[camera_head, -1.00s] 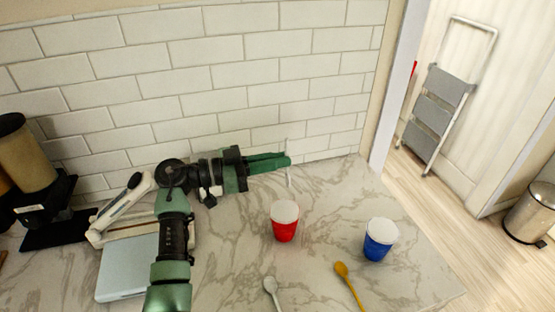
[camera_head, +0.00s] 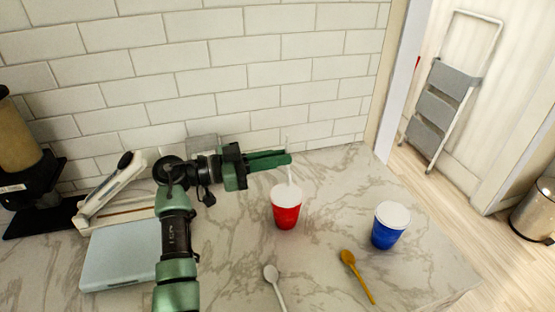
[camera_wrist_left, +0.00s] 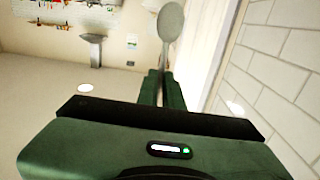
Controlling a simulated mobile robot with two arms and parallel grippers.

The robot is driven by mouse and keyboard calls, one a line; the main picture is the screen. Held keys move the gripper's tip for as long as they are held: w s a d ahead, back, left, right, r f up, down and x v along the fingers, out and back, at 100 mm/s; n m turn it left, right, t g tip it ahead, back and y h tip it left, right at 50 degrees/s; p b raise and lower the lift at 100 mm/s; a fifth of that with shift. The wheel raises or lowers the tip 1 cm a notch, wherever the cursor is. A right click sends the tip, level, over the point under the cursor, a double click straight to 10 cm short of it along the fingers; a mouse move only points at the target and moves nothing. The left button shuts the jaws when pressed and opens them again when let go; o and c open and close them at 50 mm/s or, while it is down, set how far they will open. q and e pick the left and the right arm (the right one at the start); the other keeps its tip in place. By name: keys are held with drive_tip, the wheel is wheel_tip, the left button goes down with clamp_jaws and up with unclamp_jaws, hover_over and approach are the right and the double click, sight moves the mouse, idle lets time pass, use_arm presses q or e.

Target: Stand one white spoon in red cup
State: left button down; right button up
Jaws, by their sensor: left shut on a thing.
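My left gripper (camera_head: 288,159) is shut on a white spoon (camera_head: 290,175) and holds it roughly upright. In the left wrist view the spoon's bowl (camera_wrist_left: 170,22) rises beyond the shut fingers (camera_wrist_left: 162,90). The red cup stands upright on the marble counter, just below the fingertips in the picture. Another white spoon (camera_head: 274,285) lies on the counter nearer to me. My right gripper is not in view.
A blue cup (camera_head: 387,232) stands to the right of the red cup. A yellow spoon (camera_head: 357,275) lies in front of them. A tiled wall (camera_head: 230,60) runs behind the counter. A pale blue box-like thing (camera_head: 118,258) is at left. The counter (camera_head: 335,215) between the cups is clear.

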sight(287, 181)
use_arm(q)
drive_tip(key=shift+f+b, duration=0.75)
drive_tip(key=shift+f, duration=2.1)
drive_tip(key=shift+f+b, duration=0.35)
drive_tip(key=shift+f, duration=1.2)
drive_tip(key=c, duration=1.5)
unclamp_jaws()
drive_tip(key=shift+a, duration=0.1)
